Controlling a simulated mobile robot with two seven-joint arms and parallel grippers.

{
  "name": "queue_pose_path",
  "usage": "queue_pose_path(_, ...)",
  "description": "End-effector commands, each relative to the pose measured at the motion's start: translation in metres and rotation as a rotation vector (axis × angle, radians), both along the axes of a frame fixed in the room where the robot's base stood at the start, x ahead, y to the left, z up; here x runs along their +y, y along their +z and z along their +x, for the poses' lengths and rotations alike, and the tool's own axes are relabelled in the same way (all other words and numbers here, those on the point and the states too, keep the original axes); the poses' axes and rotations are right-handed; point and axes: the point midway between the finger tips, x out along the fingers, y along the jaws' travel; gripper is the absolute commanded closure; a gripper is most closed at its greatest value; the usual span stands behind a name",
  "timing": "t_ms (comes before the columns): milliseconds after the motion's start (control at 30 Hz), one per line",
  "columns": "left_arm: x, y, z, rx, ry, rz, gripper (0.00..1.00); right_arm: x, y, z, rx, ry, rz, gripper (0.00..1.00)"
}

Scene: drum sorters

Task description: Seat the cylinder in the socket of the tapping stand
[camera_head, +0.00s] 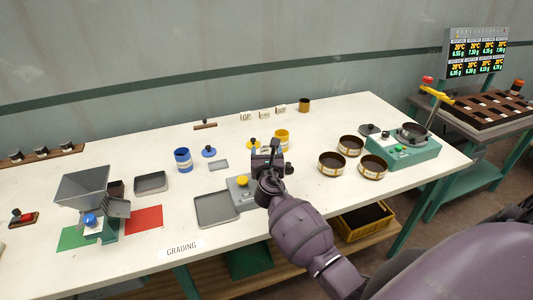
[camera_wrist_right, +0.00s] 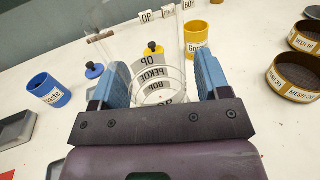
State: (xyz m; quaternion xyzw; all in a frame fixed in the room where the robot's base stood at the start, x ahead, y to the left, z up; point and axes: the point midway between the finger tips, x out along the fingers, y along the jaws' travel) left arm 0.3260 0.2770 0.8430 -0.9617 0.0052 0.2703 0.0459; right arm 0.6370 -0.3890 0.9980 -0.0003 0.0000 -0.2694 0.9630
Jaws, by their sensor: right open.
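A clear cylinder (camera_wrist_right: 122,45) with printed bands reading OP, PEKOE and BOP shows in the right wrist view, between and beyond my right gripper's blue fingers. My right gripper (camera_wrist_right: 155,85) is open around it; whether the fingers touch it I cannot tell. In the head view my right gripper (camera_head: 268,158) is above the table's middle, and the cylinder is hard to make out there. A grey base with a yellow knob (camera_head: 241,186), likely the tapping stand, sits just left of the gripper, partly hidden by it. Its socket cannot be made out. My left gripper is not in view.
A blue cup (camera_head: 183,160) and a yellow cup (camera_head: 282,140) stand behind. A grey tray (camera_head: 214,210) lies left of the stand. Several round sieves (camera_head: 331,164) and a green machine (camera_head: 402,152) are to the right. A hopper (camera_head: 83,190) stands at left.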

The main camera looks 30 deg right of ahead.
Motion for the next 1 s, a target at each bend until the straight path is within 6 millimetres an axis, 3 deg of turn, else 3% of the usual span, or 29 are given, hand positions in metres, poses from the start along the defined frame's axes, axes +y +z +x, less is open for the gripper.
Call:
queue_pose_path(100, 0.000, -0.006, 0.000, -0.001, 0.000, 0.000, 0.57, 0.001, -0.006, -0.002, 0.000, 0.000, 0.001, 0.30)
queue_pose_path(600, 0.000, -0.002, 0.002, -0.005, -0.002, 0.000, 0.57, 0.043, -0.006, -0.080, 0.001, 0.000, 0.001, 0.30)
queue_pose_path(1000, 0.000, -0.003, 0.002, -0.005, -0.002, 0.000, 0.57, 0.052, -0.005, -0.095, -0.001, 0.000, 0.001, 0.30)
